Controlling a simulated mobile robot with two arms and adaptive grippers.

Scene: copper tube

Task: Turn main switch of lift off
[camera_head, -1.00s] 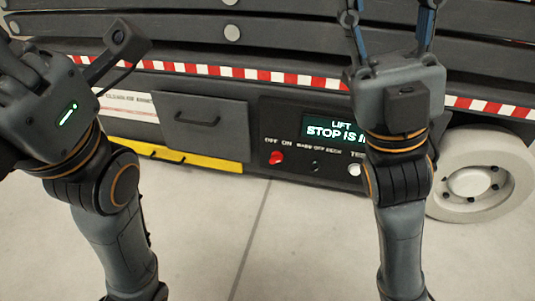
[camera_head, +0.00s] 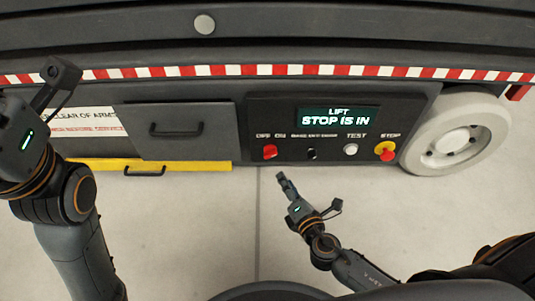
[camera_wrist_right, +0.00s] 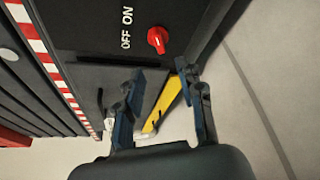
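The main switch is a red rotary knob (camera_head: 270,152) below the OFF and ON labels on the lift's black control panel (camera_head: 375,112). In the right wrist view the red knob (camera_wrist_right: 157,39) is beyond the fingertips, with the OFF/ON lettering beside it. My right gripper (camera_head: 284,184) is just below the panel, a little right of and below the knob, not touching it. In the right wrist view its two fingers (camera_wrist_right: 163,82) are spread apart with nothing between them. My left arm is at the left edge; its gripper fingers are out of view.
The panel display (camera_head: 338,117) reads "LIFT STOP IS IN". A red stop button on yellow (camera_head: 385,151) and a white test button (camera_head: 350,149) are to the right. A yellow bar (camera_head: 205,166) and a drawer (camera_head: 180,130) are left. A wheel (camera_head: 455,135) stands right; the floor is clear.

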